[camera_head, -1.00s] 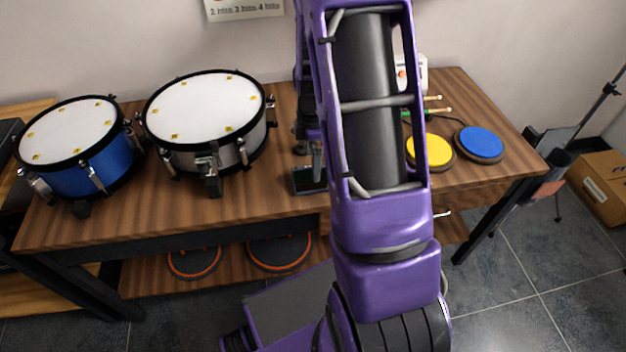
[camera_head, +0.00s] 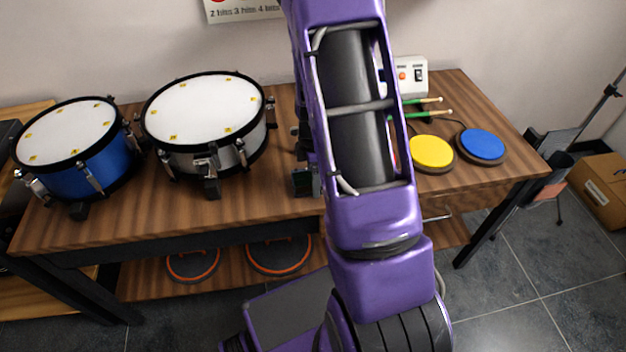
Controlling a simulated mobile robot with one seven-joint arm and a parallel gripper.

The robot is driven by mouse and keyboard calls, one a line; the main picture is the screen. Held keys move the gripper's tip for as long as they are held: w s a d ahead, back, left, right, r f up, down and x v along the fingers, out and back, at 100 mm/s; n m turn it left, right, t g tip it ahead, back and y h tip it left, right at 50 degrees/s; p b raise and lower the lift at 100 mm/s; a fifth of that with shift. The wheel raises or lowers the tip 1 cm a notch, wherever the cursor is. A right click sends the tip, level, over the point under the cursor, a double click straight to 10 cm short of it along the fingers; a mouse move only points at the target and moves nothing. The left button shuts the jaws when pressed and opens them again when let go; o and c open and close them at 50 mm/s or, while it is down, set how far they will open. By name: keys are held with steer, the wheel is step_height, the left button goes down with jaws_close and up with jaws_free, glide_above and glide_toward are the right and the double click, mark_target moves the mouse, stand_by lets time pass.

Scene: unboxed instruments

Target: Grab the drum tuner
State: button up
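A small dark device with a greenish face (camera_head: 302,182) is at the table's front edge, partly hidden by my purple arm. It may be the drum tuner, but too little shows to be sure. My gripper (camera_head: 304,160) is mostly hidden behind the arm. Its visible dark part is low over the table, right at the device. I cannot see whether its fingers are open or shut, or whether they touch the device.
A blue drum (camera_head: 72,150) and a silver drum (camera_head: 205,120) stand on the wooden table (camera_head: 245,200) to the left. A yellow pad (camera_head: 431,152), a blue pad (camera_head: 482,146), green drumsticks (camera_head: 420,114) and a white box (camera_head: 411,78) are to the right. My arm hides the table's middle.

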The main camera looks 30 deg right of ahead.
steer(key=c, duration=0.7)
steer(key=shift+c, duration=0.3)
steer(key=shift+r, duration=0.1)
